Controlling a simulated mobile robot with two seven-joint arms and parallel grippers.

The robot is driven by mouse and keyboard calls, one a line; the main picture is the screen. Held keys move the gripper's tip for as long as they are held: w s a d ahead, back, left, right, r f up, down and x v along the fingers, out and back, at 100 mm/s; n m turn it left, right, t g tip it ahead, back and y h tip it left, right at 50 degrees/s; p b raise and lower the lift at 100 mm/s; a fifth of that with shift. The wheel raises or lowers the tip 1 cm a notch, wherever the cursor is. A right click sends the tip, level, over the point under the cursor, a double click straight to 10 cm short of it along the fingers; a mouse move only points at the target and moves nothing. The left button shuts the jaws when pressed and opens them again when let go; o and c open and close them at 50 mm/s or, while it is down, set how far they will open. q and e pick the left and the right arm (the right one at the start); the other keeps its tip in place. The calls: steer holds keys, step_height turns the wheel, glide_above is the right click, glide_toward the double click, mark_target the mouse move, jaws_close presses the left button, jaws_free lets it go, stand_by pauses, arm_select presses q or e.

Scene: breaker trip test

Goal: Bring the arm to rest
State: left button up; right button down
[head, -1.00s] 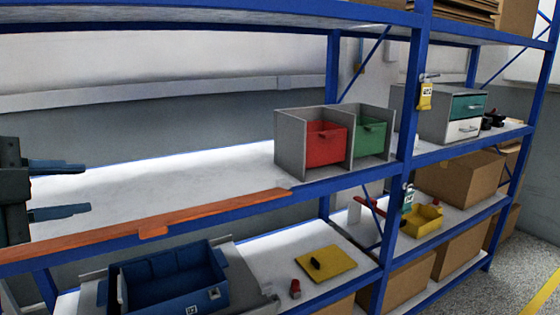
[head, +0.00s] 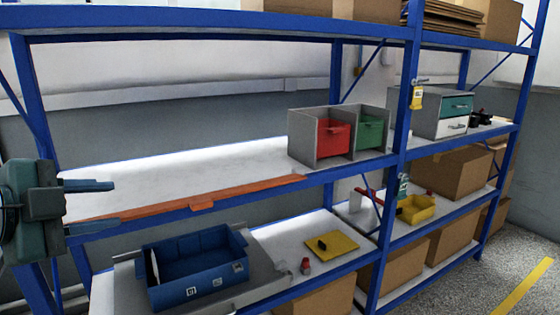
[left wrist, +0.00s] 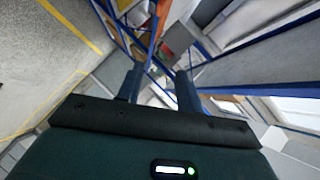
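My left gripper (head: 104,206) is at the left of the head view, in front of the left end of the upper shelf. Its two blue fingers are spread apart with nothing between them. The same gripper (left wrist: 158,88) shows in the left wrist view, its fingers apart and empty, with the shelving beyond them. My right gripper is in neither view.
The upper shelf (head: 200,165) has an orange strip (head: 250,189) on its front edge. It holds a red bin (head: 333,137) and a green bin (head: 370,134). A blue crate (head: 205,283) and a yellow mat (head: 340,243) are on the lower shelf. Floor (head: 430,285) is clear at right.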

arm_select(q)
steer(key=w+d+f+n+h+p, duration=0.1)
steer(key=w+d+f+n, duration=0.2)
steer(key=f, duration=0.8)
steer(key=d+f+n+h+p, duration=0.1)
steer(key=d+f+n, duration=0.25)
steer(key=f, duration=0.75)
steer(key=s+d+f+n+g+y, duration=0.1)
steer(key=s+d+f+n+y, duration=0.1)
steer(key=s+f, duration=0.5)
steer(key=s+d+f+n+g+y+p, duration=0.1)
steer(key=s+d+f+n, duration=0.3)
steer(key=f, duration=0.9)
steer(key=s+n+y, duration=0.1)
steer(key=s, duration=0.2)
steer(key=shift+s+n, duration=0.2)
steer(key=shift+n, duration=0.15)
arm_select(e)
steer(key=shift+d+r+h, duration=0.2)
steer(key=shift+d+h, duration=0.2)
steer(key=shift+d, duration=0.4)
